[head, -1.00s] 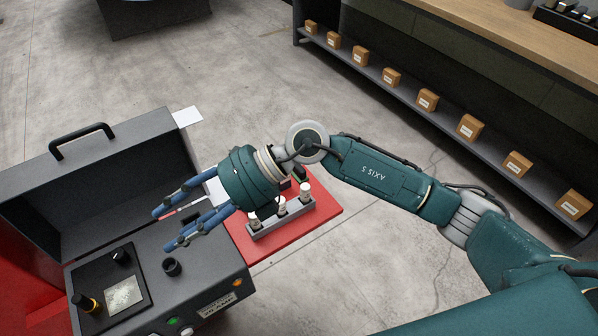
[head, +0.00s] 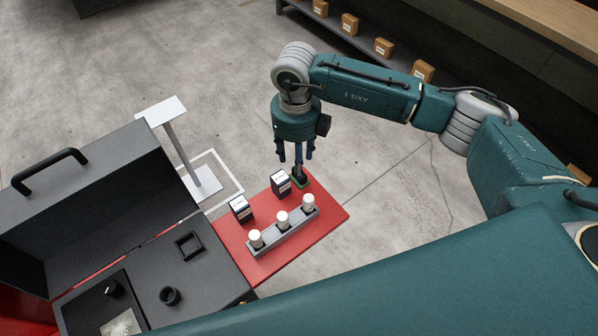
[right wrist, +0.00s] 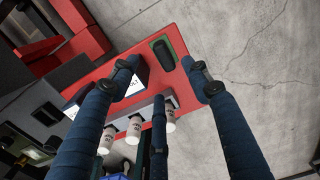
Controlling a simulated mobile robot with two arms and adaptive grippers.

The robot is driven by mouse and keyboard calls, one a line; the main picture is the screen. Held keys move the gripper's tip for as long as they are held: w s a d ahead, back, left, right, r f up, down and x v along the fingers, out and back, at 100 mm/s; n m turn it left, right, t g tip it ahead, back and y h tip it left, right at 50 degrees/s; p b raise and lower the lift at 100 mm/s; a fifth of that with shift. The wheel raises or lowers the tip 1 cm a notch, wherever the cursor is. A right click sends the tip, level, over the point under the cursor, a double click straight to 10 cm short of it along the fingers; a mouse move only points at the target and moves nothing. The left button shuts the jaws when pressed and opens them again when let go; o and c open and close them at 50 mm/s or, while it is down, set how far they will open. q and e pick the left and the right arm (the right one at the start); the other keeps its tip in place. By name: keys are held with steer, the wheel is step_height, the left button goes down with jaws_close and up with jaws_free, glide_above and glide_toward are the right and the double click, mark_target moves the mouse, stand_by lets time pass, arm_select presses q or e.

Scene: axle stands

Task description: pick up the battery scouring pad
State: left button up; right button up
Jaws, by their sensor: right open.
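The scouring pad, green with a black grip, lies near the far corner of the red shelf. It shows in the head view (head: 301,180), partly hidden by my fingers, and in the right wrist view (right wrist: 162,54). My right gripper (head: 297,160) points down above it, and its fingers are apart with nothing between them. In the right wrist view the spread fingers of the gripper (right wrist: 160,85) frame the shelf, with the pad just beyond the fingertips. Whether a finger touches the pad cannot be told. My left gripper is not in view.
On the red shelf (head: 332,220) stand two dark boxes (head: 240,208) (head: 281,183) close to the pad and a grey rack (head: 270,236) with three white-capped bottles. An open black case (head: 150,262) is at left. A white stand (head: 180,150) rises behind. Floor beyond the right edge is clear.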

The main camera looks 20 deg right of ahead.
steer(key=shift+f, duration=0.4)
steer(key=shift+w+f, duration=0.2)
steer(key=shift+f, duration=0.15)
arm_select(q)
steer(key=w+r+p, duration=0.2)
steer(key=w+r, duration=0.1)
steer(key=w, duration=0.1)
arm_select(e)
step_height(320, 180, down, 4)
steer(key=shift+d+f, duration=0.15)
steer(key=shift+f, duration=0.25)
steer(key=shift+c, duration=1.2)
steer(key=c, duration=0.4)
jaws_close()
steer(key=shift+r, duration=0.55)
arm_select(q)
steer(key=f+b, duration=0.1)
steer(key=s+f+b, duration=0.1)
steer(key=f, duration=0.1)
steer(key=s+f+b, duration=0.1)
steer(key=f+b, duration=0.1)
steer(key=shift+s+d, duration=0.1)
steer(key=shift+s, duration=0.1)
arm_select(e)
step_height(320, 180, up, 19)
